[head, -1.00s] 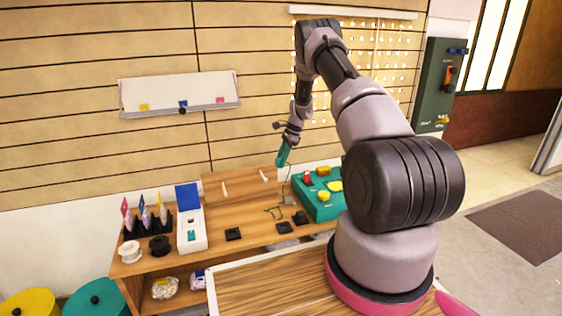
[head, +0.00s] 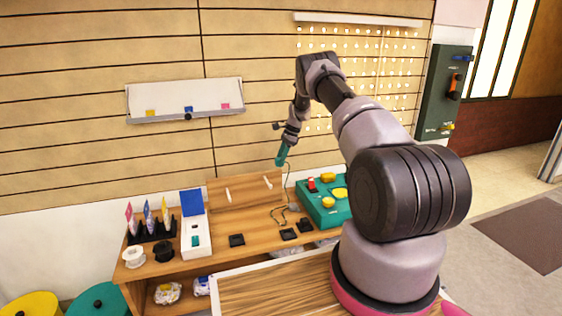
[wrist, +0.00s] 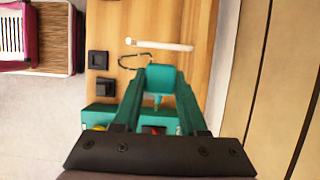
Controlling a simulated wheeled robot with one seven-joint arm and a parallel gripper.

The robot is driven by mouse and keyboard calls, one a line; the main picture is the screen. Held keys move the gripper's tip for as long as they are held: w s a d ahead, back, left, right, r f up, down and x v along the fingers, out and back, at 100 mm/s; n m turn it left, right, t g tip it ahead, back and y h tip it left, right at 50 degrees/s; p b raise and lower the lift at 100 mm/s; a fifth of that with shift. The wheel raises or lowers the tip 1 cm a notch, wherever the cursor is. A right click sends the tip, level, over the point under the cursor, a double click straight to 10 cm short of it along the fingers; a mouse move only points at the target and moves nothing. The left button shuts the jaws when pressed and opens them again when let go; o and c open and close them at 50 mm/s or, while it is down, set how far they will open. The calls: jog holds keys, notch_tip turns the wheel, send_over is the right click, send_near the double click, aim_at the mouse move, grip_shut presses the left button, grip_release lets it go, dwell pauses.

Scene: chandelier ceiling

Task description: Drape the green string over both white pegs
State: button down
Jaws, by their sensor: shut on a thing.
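My gripper (head: 281,160) is shut on the green string (head: 288,188), which hangs from the teal fingertips down to the worktop, where its lower part lies in loose curves. In the wrist view the string (wrist: 130,59) shows as a thin dark loop beside a white peg, with the gripper (wrist: 160,80) close by. Two white pegs, the left peg (head: 229,196) and the right peg (head: 268,184), stick out of an upright wooden board. The gripper is above and slightly right of the right peg. No string is seen over either peg.
A teal box (head: 318,208) with red and yellow parts stands right of the string. Small black blocks (head: 289,234) lie in front. A white box with a blue lid (head: 195,238) and a black rack (head: 151,231) stand to the left.

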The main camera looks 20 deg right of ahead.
jog(key=shift+a, duration=0.1)
jog(key=a+f, duration=0.1)
jog(key=a, duration=0.7)
jog(key=shift+a+f, duration=0.15)
jog(key=shift+f, duration=0.1)
jog(key=shift+a, duration=0.1)
dwell(0.4)
jog(key=a+f, duration=0.2)
jog(key=a, duration=0.8)
jog(key=shift+a+f, duration=0.15)
jog(key=shift+a, duration=0.25)
jog(key=a+f, duration=0.1)
jog(key=a, duration=0.8)
jog(key=shift+a+f, duration=0.25)
dwell(0.5)
